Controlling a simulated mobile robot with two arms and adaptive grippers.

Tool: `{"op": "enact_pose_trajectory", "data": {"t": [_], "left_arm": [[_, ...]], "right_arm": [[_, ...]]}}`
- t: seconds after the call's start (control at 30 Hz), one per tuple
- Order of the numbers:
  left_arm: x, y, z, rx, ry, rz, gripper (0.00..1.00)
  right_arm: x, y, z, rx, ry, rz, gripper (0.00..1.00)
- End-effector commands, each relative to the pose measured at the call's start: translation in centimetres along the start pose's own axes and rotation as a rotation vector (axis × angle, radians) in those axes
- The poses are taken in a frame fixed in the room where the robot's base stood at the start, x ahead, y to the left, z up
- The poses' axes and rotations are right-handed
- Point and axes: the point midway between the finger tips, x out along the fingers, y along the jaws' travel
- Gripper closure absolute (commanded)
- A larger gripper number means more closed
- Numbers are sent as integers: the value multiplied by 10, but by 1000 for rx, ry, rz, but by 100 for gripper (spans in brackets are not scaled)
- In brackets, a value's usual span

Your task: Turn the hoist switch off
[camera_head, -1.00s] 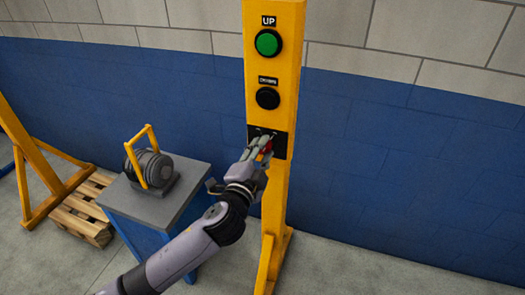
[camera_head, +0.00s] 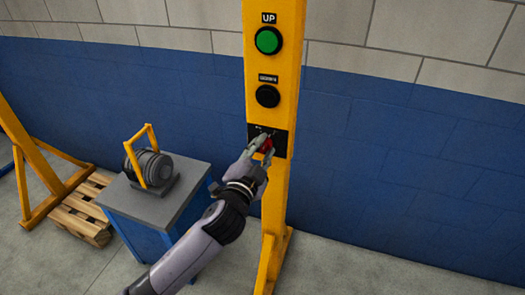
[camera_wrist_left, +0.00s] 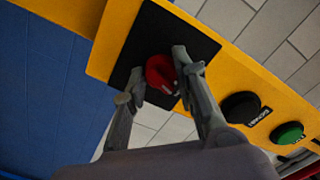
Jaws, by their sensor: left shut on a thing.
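The hoist switch is a red knob (camera_head: 266,146) on a black plate (camera_head: 281,142) low on the yellow post (camera_head: 279,195). My left gripper (camera_head: 262,141) is at the knob, its fingers on either side of it. In the left wrist view the red knob (camera_wrist_left: 163,73) sits on the black plate (camera_wrist_left: 150,35), and the left gripper (camera_wrist_left: 160,75) is closed on it. The fingers hide part of the knob and the plate's markings. My right gripper is not in view.
Above the switch on the post are a green UP button (camera_head: 268,41) and a black button (camera_head: 267,96). A blue cabinet with a grey top (camera_head: 187,187) carries a round grey device with a yellow handle (camera_head: 152,164). A wooden pallet (camera_head: 84,212) lies at left.

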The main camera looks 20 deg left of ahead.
Motion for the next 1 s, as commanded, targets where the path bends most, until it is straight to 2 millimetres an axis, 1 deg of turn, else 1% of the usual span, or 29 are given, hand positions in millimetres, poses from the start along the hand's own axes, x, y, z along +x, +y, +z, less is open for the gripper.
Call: {"op": "enact_pose_trajectory", "data": {"t": [0.23,0.6,0.8,1.0], "left_arm": [[0,0,0,-237,-2,0,100],[0,-1,-1,-568,-1,-1,100],[0,-1,-1,-703,-1,-1,100],[0,-1,-1,-791,1,-2,100]], "right_arm": [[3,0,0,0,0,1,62],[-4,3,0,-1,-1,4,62],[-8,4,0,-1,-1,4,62],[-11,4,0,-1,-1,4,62]]}}
